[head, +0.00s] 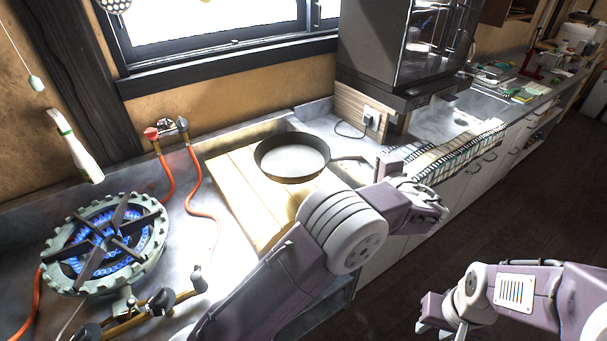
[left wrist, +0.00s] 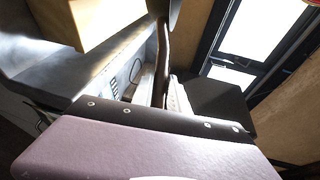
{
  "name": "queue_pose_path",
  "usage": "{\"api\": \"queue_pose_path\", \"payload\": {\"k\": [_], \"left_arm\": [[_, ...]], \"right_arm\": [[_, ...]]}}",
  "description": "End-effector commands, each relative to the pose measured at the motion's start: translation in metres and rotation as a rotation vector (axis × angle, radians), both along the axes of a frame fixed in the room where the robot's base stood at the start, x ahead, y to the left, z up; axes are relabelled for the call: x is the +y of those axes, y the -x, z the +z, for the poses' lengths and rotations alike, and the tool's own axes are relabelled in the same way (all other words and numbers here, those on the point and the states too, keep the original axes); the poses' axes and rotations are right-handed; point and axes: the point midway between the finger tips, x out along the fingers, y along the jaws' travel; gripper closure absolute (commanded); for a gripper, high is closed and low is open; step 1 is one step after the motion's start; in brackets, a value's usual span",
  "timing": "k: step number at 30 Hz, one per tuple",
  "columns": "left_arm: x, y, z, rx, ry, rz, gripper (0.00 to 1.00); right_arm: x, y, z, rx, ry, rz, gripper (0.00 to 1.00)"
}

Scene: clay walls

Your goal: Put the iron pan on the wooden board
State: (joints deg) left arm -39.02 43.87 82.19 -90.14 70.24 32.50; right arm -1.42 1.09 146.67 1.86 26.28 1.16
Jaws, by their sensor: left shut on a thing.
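The black iron pan (head: 292,158) is upright over the far right part of the pale wooden board (head: 240,190) on the counter. I cannot tell whether its base touches the board. Its handle (head: 347,159) points right. My left gripper (head: 380,168) is shut on the handle, and its fingertips are partly hidden by my arm. In the left wrist view the dark handle (left wrist: 162,62) runs up from the jaws, with a corner of the board (left wrist: 98,22) at upper left.
A lit gas burner (head: 105,243) with blue flames stands left of the board, with red hoses (head: 196,195) between. A dark cabinet (head: 385,45) stands behind at right. A striped cloth (head: 455,155) lies by the sink (head: 455,118). Part of the board's near left side is bare.

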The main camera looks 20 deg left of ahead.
Motion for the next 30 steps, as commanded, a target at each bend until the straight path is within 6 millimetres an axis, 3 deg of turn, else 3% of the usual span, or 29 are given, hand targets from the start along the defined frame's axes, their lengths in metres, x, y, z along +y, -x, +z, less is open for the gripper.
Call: {"api": "queue_pose_path", "payload": {"k": [6, 12, 20, 27, 30], "left_arm": [[0.054, -0.022, -0.033, 0.0, -0.007, 0.005, 1.0], [0.081, -0.035, -0.051, -0.001, -0.005, 0.001, 1.0], [0.085, -0.037, -0.058, -0.002, -0.004, 0.0, 1.0], [0.085, -0.037, -0.093, -0.001, -0.006, 0.0, 1.0], [0.085, -0.037, -0.094, -0.005, -0.003, 0.0, 1.0]], "right_arm": [[0.0, 0.0, -0.003, 0.0, 0.0, 0.0, 0.64], [0.0, 0.0, -0.004, 0.0, 0.0, 0.0, 0.64], [0.0, 0.0, -0.004, 0.0, 0.0, 0.0, 0.64], [0.0, 0.0, -0.005, 0.0, 0.0, 0.0, 0.64], [0.0, 0.0, -0.005, 0.0, 0.0, 0.0, 0.64]]}}
